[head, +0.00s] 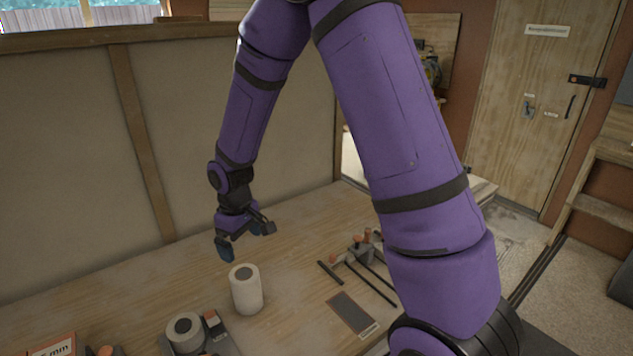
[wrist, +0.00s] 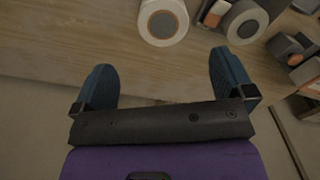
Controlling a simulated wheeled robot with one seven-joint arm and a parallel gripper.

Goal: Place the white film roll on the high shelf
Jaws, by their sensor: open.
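The white film roll (head: 246,289) stands upright on the wooden workbench, with a dark core in its top. In the wrist view the roll (wrist: 163,22) shows at the top edge, beyond the fingertips and between them. My gripper (head: 240,249) is open and empty, above the bench just behind and a little above the roll. Its two blue fingers also show wide apart in the wrist view (wrist: 160,75). No gap size to the roll can be read exactly, but they look apart. I cannot make out the high shelf in these views.
A second white roll (head: 185,333) sits at the front with a dark and orange tool. Clamps and dark bars (head: 357,252) and a dark flat plate (head: 354,312) lie to the right. A panelled wall (head: 80,170) stands behind the bench. Wooden steps (head: 604,180) are far right.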

